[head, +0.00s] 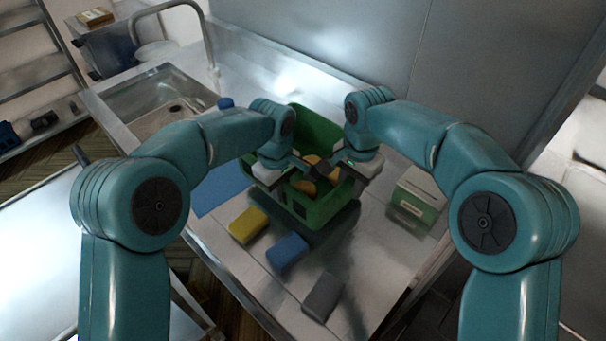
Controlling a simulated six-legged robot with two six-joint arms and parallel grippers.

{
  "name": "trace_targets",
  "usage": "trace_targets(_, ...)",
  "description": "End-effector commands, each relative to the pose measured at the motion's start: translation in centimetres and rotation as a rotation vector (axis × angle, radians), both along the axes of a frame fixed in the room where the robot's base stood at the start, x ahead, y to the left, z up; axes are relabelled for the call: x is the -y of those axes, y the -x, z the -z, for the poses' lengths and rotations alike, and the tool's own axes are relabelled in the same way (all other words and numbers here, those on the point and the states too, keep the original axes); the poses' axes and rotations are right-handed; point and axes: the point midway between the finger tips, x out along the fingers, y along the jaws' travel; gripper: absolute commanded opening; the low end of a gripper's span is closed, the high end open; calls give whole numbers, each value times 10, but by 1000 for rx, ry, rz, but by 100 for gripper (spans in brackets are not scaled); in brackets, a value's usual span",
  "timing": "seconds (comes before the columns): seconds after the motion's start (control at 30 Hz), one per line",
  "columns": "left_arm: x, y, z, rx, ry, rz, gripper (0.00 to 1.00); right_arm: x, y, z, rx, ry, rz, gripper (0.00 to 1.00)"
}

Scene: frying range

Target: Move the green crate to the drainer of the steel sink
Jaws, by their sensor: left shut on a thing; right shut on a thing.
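The green crate (325,208) is over the steel drainer, in the middle of the head view, with yellow-orange things (303,186) inside. My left gripper (284,177) is shut on the crate's left side. My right gripper (347,172) is shut on its right side. The wrists hide part of the crate's rim. The steel sink (165,100) has its basin at the upper left, with the drainer (235,262) running to the right and front of it. I cannot tell whether the crate's base touches the drainer.
A yellow block (248,225), a blue block (287,252) and a grey block (322,296) lie in front of the crate. A blue cloth (217,190) lies to its left. A green-and-white box (416,197) stands to its right. A tap (208,45) rises behind the basin.

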Motion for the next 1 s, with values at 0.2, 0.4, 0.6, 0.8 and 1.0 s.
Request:
trace_targets(0.2,1,0,-2,6,2,-1,0,-1,0,-1,1,-2,-1,0)
trace_targets(0.4,1,0,0,4,2,-1,0,0,1,1,1,-1,0,0)
trace_targets(0.6,0,0,11,4,2,0,0,-1,1,12,-1,-1,-1,0)
trace_targets(0.8,0,-1,22,4,1,0,0,0,0,23,0,0,-1,0)
trace_targets(1.0,1,-2,33,4,2,0,0,0,-1,34,-1,-1,-1,0)
